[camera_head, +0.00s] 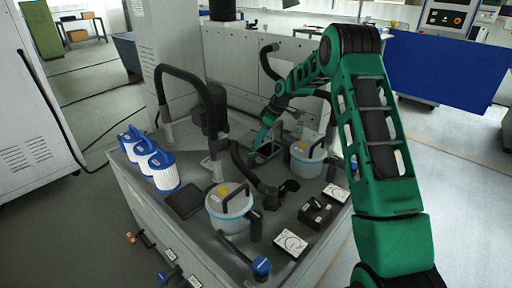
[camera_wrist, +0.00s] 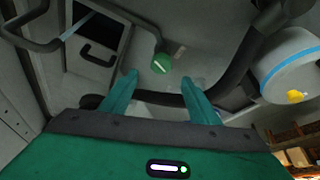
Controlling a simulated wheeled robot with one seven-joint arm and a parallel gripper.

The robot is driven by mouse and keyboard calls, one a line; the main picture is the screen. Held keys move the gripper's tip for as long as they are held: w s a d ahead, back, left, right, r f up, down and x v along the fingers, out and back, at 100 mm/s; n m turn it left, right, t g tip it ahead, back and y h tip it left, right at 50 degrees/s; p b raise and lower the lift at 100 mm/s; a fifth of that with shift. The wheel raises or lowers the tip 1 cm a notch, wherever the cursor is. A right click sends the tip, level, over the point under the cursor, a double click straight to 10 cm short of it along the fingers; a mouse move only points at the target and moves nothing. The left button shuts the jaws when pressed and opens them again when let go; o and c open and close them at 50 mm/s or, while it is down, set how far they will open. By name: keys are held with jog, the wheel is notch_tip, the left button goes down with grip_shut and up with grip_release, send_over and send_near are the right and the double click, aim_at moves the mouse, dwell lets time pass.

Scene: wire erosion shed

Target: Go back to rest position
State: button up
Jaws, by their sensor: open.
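My green arm reaches from the right over a grey workbench (camera_head: 135,190) in the head view. My gripper (camera_head: 256,145) is low over the far part of the bench, near a dark tray and left of a grey-blue canister (camera_head: 307,158). In the wrist view my gripper (camera_wrist: 160,88) has its two green fingers spread apart, with nothing between them. A round green cap or knob (camera_wrist: 161,63) lies just beyond the fingertips. A black hose runs behind the fingers.
A second canister (camera_head: 228,207), white-and-blue filter cartridges (camera_head: 163,173), black hoses and white gauge cards (camera_head: 290,243) crowd the bench. A grey cabinet (camera_head: 25,110) stands at the left. A blue panel (camera_head: 445,72) is at the back right. The floor at the right is clear.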

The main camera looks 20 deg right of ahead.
jog(key=shift+v, duration=0.95)
jog(key=s+d+r+m+h, duration=0.1)
jog(key=s+d+r+m, duration=0.2)
jog(key=s+r, duration=0.35)
jog(key=s+d+r+m+g+h, duration=0.1)
jog(key=s+d+r+m, duration=0.15)
jog(key=s, duration=0.75)
jog(key=s+d+r+m+h, duration=0.1)
jog(key=s+d+r+m, duration=0.15)
jog(key=s+r, duration=0.45)
jog(key=s+f+m+g, duration=0.1)
jog(key=s+m, duration=0.7)
jog(key=s, duration=2.6)
jog(key=shift+a+f+g, duration=0.4)
jog(key=shift+f, duration=0.35)
